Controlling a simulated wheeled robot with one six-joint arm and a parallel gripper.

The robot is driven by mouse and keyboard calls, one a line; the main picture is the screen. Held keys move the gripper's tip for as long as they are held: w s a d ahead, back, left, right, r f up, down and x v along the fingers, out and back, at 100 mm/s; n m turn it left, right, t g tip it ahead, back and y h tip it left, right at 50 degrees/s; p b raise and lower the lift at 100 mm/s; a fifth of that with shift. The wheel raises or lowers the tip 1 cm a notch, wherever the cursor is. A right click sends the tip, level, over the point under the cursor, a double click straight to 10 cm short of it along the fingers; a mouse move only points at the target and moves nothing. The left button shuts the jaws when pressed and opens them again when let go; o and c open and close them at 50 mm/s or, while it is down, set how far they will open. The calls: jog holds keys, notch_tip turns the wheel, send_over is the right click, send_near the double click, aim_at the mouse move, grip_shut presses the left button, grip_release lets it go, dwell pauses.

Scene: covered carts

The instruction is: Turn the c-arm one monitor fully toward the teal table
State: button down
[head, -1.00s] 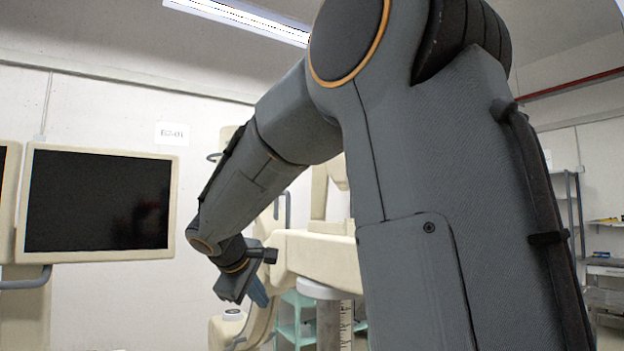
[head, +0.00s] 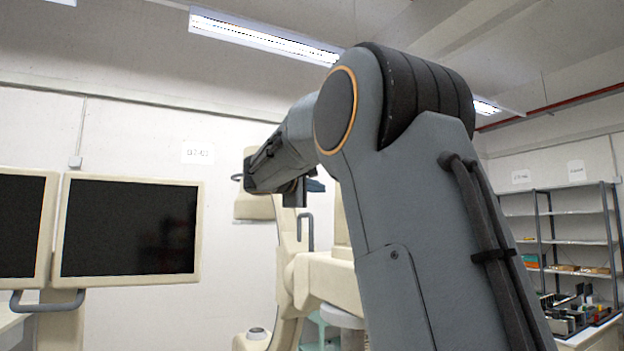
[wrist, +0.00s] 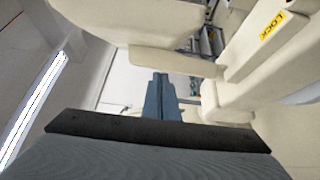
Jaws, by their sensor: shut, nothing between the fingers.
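A cream-framed monitor (head: 130,228) with a dark screen stands at the left in the head view. A second monitor (head: 22,228) is cut off beside it at the left edge. A blue-grey handle (head: 48,306) curves below the pair. The cream C-arm (head: 335,275) stands in the middle, partly behind my arm. A small teal part (head: 318,332), perhaps of the teal table, shows low behind it. My gripper (head: 315,186) is raised beside the C-arm, right of the monitors and away from them. In the wrist view its blue fingers (wrist: 160,88) are shut and empty.
Cream C-arm parts with a yellow LOCK label (wrist: 275,26) lie close around my gripper in the wrist view. Metal shelves (head: 570,235) with small items stand at the right. White wall shows between the monitors and the C-arm.

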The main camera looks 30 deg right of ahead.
jog(key=shift+s+d+p, duration=0.25)
jog(key=shift+d+p, duration=0.3)
jog(key=shift+d, duration=0.35)
jog(key=shift+s+d+p, duration=0.2)
jog(key=shift+d+p, duration=0.4)
jog(key=shift+d, duration=0.25)
jog(key=shift+s+d+p, duration=0.25)
jog(key=shift+d+p, duration=0.3)
jog(key=shift+d, duration=0.35)
jog(key=shift+f+b, duration=0.15)
jog(key=shift+b, duration=0.3)
